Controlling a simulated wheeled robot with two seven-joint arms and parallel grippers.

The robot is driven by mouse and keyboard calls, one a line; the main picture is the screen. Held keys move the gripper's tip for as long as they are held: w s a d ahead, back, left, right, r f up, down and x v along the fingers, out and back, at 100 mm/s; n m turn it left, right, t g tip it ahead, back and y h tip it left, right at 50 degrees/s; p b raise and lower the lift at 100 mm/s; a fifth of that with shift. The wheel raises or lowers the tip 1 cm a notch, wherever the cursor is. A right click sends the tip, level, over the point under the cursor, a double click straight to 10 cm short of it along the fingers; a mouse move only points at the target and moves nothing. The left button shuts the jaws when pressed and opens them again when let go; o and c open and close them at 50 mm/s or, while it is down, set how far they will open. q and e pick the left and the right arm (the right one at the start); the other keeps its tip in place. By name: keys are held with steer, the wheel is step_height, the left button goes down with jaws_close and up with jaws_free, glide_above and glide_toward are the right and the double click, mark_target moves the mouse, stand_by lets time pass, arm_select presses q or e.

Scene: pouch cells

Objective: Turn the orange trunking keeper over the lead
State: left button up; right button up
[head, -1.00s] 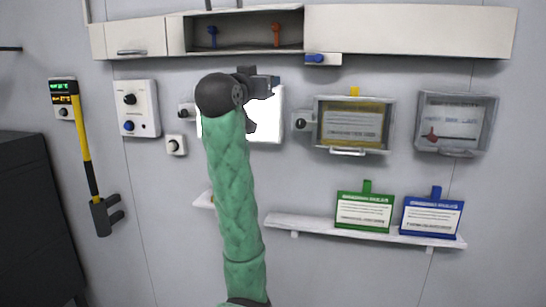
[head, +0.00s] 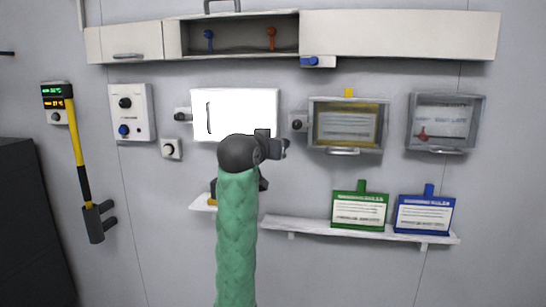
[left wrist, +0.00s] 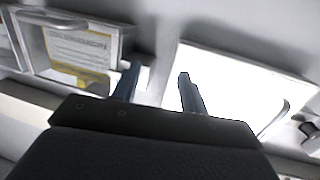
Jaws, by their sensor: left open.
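The orange trunking keeper (head: 271,38) stands upright in the open section of the white wall trunking (head: 400,33), near that section's right end. A blue keeper (head: 208,40) stands to its left. I cannot make out a lead in the dark recess. My left gripper (head: 284,149) is well below the keeper, in front of the wall by the lower right corner of a white cabinet. In the left wrist view its two fingers (left wrist: 158,90) are apart with nothing between them. My right gripper is not in view.
The white cabinet (head: 235,113) has a handle on its left. Two clear-fronted boxes (head: 347,145) (head: 447,145) hang to the right. A shelf (head: 277,224) holds green and blue signs. A yellow-handled tool (head: 77,150) hangs at left. The wall between cabinet and trunking is clear.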

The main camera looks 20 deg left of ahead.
arm_select(q)
steer(key=shift+d+f, duration=0.15)
steer(key=shift+f, duration=0.55)
steer(key=shift+d+f, duration=0.1)
steer(key=shift+f, duration=0.55)
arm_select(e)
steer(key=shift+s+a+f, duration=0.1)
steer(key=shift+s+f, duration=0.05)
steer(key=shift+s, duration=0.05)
